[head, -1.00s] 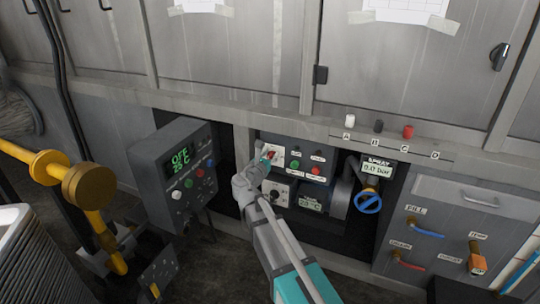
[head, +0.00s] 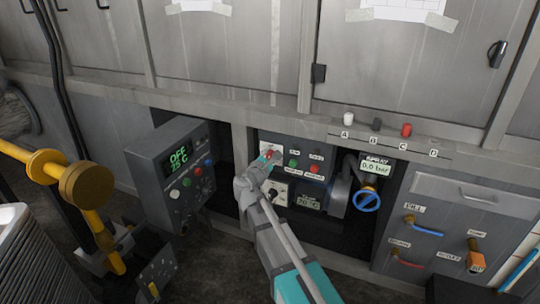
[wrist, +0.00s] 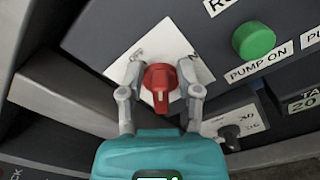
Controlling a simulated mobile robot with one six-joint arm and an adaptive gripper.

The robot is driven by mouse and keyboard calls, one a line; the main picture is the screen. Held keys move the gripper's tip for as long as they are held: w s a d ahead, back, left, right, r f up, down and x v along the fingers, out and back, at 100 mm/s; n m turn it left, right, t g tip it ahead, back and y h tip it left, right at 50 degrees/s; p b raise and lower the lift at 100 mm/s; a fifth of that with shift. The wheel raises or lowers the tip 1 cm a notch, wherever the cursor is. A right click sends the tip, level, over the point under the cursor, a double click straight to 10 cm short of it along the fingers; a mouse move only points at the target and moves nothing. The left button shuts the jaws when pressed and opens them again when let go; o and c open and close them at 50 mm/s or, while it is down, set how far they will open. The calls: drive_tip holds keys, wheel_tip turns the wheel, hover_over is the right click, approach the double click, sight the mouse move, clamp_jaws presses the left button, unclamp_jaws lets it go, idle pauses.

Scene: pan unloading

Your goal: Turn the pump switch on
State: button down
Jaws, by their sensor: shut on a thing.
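A red rotary switch knob (wrist: 160,82) sits on a white plate (wrist: 110,66) in the wrist view. In the head view my gripper (head: 265,158) reaches to the upper left of the control panel (head: 321,155) and covers most of the knob. A green button (wrist: 254,41) labelled PUMP ON is to the right of the knob.
A grey control box (head: 150,162) with a green display stands left of my arm. A blue valve wheel (head: 367,201) is to the right, below a SPRAY gauge (head: 375,166) reading about 0.0 bar. A yellow pipe (head: 80,187) stands at the left. A lower selector knob (wrist: 230,135) lies close to the right finger.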

drive_tip(key=m, duration=0.5)
drive_tip(key=shift+s+d+f+m+b, duration=0.15)
drive_tip(key=shift+d+f+m+b, duration=0.1)
drive_tip(key=shift+f+m+b, duration=0.15)
drive_tip(key=m, duration=0.4)
drive_tip(key=shift+f+m, duration=0.35)
drive_tip(key=shift+m, duration=0.05)
drive_tip(key=shift+b, duration=0.3)
drive_tip(key=c, duration=0.6)
unclamp_jaws()
drive_tip(key=shift+c, duration=0.2)
drive_tip(key=shift+s, duration=0.15)
drive_tip(key=v, duration=1.1)
drive_tip(key=shift+s, duration=0.35)
